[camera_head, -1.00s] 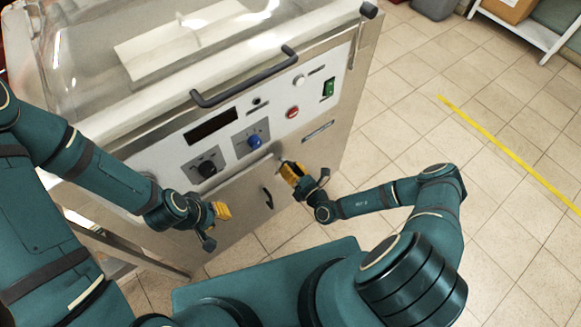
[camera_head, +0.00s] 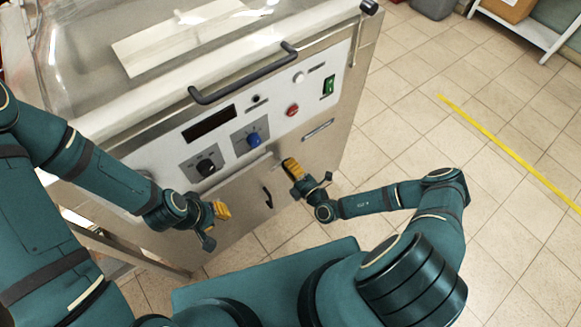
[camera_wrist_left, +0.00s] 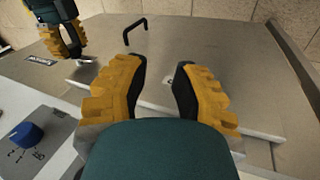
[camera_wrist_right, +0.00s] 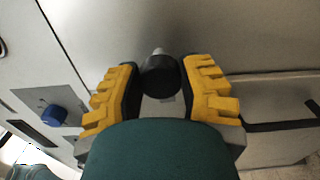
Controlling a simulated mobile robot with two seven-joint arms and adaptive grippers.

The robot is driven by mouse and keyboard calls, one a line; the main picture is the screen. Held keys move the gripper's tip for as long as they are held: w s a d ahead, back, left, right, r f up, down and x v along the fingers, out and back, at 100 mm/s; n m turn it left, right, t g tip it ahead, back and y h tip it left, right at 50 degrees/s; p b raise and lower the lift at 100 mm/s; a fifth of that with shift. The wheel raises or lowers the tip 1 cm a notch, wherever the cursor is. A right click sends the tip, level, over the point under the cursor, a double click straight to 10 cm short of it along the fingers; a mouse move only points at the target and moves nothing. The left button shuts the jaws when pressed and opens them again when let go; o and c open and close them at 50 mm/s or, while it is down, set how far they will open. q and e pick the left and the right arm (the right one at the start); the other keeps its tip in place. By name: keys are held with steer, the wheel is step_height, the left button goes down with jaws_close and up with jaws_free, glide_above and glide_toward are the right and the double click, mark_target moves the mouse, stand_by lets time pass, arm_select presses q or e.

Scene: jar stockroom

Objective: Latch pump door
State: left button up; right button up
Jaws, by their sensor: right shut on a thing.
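The pump door (camera_head: 240,205) is the lower metal front panel of the steel machine, with a black bow handle (camera_head: 268,197); it appears at or close to flush with the front. My right gripper (camera_head: 291,167) is at the door's upper right corner. In the right wrist view its fingers are closed on a black round knob (camera_wrist_right: 160,77) with a short metal shaft, which I take as the latch. The head view hides this knob. My left gripper (camera_head: 221,210) is in front of the door's left part. In the left wrist view its fingers (camera_wrist_left: 160,82) are apart and empty.
Above the door are a black dial (camera_head: 206,167), a blue dial (camera_head: 254,139), a red button (camera_head: 292,110) and a green switch (camera_head: 328,86). A dark bar handle (camera_head: 245,80) juts out below the clear lid (camera_head: 90,50). Tiled floor to the right is free.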

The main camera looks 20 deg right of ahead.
steer(key=shift+r+m, duration=0.1)
steer(key=shift+m, duration=0.4)
steer(key=o, duration=1.2)
steer(key=v, duration=1.2)
